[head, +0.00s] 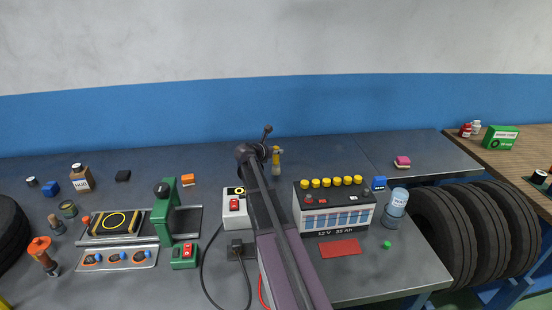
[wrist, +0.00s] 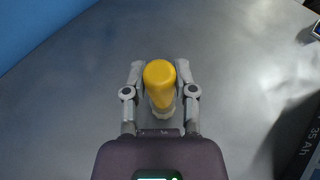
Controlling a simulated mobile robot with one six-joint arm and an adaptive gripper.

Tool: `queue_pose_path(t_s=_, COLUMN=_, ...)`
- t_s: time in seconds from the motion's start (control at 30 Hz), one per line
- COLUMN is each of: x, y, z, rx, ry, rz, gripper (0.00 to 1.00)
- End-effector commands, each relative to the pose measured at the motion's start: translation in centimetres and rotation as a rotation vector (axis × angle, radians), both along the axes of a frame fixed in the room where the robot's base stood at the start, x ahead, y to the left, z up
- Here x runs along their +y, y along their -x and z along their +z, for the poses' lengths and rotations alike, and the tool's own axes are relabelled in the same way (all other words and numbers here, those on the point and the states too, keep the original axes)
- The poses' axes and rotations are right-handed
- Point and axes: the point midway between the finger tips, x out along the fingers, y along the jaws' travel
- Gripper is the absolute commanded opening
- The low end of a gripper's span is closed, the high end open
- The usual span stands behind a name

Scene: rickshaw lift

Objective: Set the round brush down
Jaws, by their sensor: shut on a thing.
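The round brush, with a rounded yellow handle (wrist: 160,80) and a pale lower part, stands between the fingers of my gripper (wrist: 161,92) in the wrist view. The fingers are shut on it from both sides. In the head view the yellow handle (head: 276,156) shows just right of my arm's end, over the rear of the grey bench (head: 330,150). It looks about upright.
A battery (head: 335,208) with yellow caps stands to the right, in front. A red-buttoned switch box (head: 235,208) with cables lies to the left. A green press (head: 162,215) stands farther left. Bare bench surrounds the brush at the back.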

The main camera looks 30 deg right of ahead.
Motion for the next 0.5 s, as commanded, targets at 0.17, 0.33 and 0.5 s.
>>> queue_pose_path(t_s=0.17, x=0.0, y=0.0, z=-1.6, rx=0.0, ry=0.0, rz=0.0, gripper=0.0)
queue_pose_path(t_s=0.33, x=0.0, y=0.0, z=-1.9, rx=0.0, ry=0.0, rz=0.0, gripper=0.0)
queue_pose_path(t_s=0.5, x=0.0, y=0.0, z=-1.8, rx=0.0, ry=0.0, rz=0.001, gripper=0.0)
